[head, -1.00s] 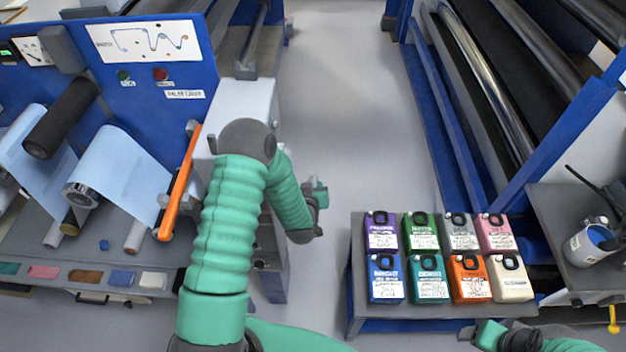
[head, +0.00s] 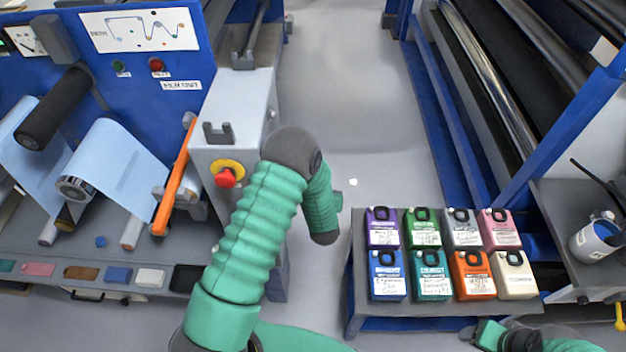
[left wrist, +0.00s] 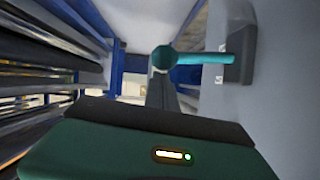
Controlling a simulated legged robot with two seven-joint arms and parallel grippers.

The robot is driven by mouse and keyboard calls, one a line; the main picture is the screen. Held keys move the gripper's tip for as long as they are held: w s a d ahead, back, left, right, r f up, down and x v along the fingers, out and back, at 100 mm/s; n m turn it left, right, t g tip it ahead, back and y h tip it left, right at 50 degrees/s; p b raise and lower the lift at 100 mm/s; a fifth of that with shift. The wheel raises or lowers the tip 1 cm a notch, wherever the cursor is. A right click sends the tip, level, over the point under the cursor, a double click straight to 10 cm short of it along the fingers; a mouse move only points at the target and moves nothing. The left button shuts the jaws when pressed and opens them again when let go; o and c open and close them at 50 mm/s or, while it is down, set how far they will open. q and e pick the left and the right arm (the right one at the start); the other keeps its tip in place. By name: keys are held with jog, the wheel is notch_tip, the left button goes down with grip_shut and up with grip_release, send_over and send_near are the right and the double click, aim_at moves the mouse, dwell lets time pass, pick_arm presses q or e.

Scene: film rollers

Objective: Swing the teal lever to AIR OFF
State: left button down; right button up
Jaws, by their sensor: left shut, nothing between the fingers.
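The teal lever (left wrist: 205,58) shows in the left wrist view. It reaches left from a dark grey block (left wrist: 240,42) on a pale panel and has a round teal end (left wrist: 163,59). Small dark marks beside the block are too blurred to read. My left gripper (left wrist: 161,80) is shut and empty, with its narrow grey fingers just below the round end in the picture. I cannot tell whether they touch it. In the head view the lever is hidden and my left arm covers most of its gripper. My right gripper (head: 490,335) is at the bottom right, its fingers unclear.
A grey cabinet (head: 225,125) with a red button (head: 226,178) stands left of my left arm. An orange bar (head: 174,185) and film rollers are further left. A table (head: 352,295) with several coloured canisters stands right.

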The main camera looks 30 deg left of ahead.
pick_arm(q)
notch_tip(320, 180, down, 8)
jog(key=d+m+g+y+b, duration=0.1)
jog(key=m+y+b, duration=0.1)
jog(key=b, duration=0.4)
jog(key=shift+w+m+y, duration=0.25)
jog(key=shift+m+y, duration=0.15)
jog(key=shift+m, duration=0.4)
jog(key=shift+s+d+f, duration=0.1)
jog(key=shift+s+f, duration=0.05)
jog(key=shift+f, duration=0.05)
